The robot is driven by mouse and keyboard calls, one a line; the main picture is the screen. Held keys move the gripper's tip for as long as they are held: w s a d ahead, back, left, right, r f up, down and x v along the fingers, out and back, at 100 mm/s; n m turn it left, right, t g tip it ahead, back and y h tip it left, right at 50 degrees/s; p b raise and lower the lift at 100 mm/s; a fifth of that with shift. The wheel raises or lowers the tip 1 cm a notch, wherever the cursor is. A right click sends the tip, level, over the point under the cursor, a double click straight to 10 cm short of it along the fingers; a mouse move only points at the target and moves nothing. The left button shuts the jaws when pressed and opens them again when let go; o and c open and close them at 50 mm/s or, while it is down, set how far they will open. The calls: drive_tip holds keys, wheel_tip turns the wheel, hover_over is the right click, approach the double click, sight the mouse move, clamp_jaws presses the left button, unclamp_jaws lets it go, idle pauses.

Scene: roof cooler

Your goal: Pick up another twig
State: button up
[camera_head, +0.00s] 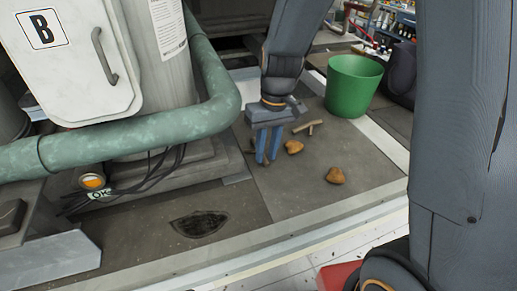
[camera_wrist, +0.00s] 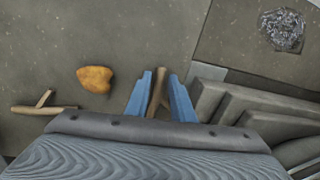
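My gripper (camera_head: 267,160) points down over the dark roof floor, its two blue fingers apart. In the wrist view my gripper (camera_wrist: 160,75) has a brown twig (camera_wrist: 157,90) between its fingers, with a narrow gap visible on the right side, so it looks open around the twig. I cannot tell whether the twig touches the left finger. A second, forked twig (camera_head: 308,128) lies on the floor to the right of the gripper; it also shows at the left of the wrist view (camera_wrist: 45,108).
An orange-brown leaf (camera_head: 294,147) lies just right of the fingers, and another leaf (camera_head: 335,176) nearer the edge. A green bucket (camera_head: 353,88) stands behind right. A green pipe (camera_head: 130,133) and a white cabinet (camera_head: 75,62) stand left. A dark drain (camera_head: 199,224) is in the floor front left.

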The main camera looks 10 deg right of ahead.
drive_tip(key=shift+f, duration=0.5)
clamp_jaws()
drive_tip(key=shift+r, duration=0.1)
